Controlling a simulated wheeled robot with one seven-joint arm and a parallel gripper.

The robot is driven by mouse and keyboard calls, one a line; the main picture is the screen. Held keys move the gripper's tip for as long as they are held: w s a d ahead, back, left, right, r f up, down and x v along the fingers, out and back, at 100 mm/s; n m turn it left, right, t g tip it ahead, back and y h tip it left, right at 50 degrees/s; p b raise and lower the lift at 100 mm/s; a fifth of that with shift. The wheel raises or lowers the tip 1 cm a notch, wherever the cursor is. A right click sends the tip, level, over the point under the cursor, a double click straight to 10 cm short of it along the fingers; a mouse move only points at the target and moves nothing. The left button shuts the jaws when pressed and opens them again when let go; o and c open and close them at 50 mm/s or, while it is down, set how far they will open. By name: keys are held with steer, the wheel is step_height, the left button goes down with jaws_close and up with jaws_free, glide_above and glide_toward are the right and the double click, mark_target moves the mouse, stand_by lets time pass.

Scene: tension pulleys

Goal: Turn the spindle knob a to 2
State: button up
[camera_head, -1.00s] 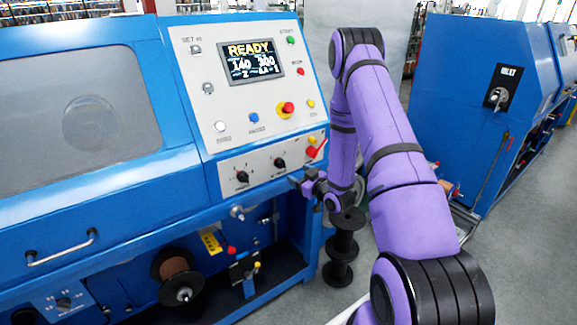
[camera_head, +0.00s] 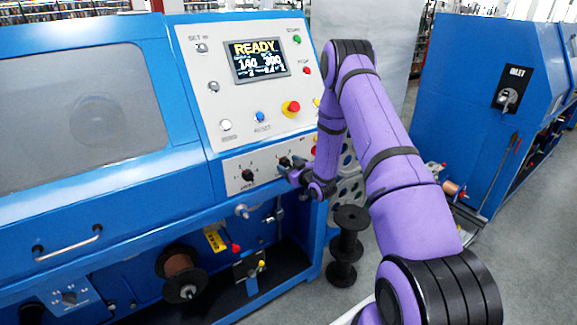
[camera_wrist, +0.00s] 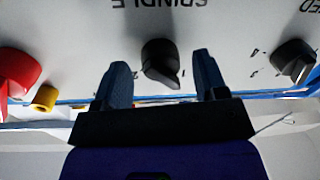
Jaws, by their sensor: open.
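The spindle knob (camera_wrist: 160,62) is black with a raised ridge and sits under the upside-down SPINDLE label in the wrist view. Its ridge points down and slightly right in that view. My gripper (camera_wrist: 161,62) is open, with one finger on each side of the knob and a gap on both sides. In the head view my gripper (camera_head: 291,171) is at the right-hand knob of the lower panel (camera_head: 222,180) and partly covers it.
A second black knob (camera_wrist: 293,60) is on the right in the wrist view and shows left of my gripper in the head view (camera_head: 247,175). A red handle (camera_wrist: 18,72) and a yellow button (camera_wrist: 45,97) are on the left in the wrist view. The display (camera_head: 258,61) reads READY.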

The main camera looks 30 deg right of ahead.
steer(key=shift+w, duration=0.25)
steer(key=c, duration=0.9)
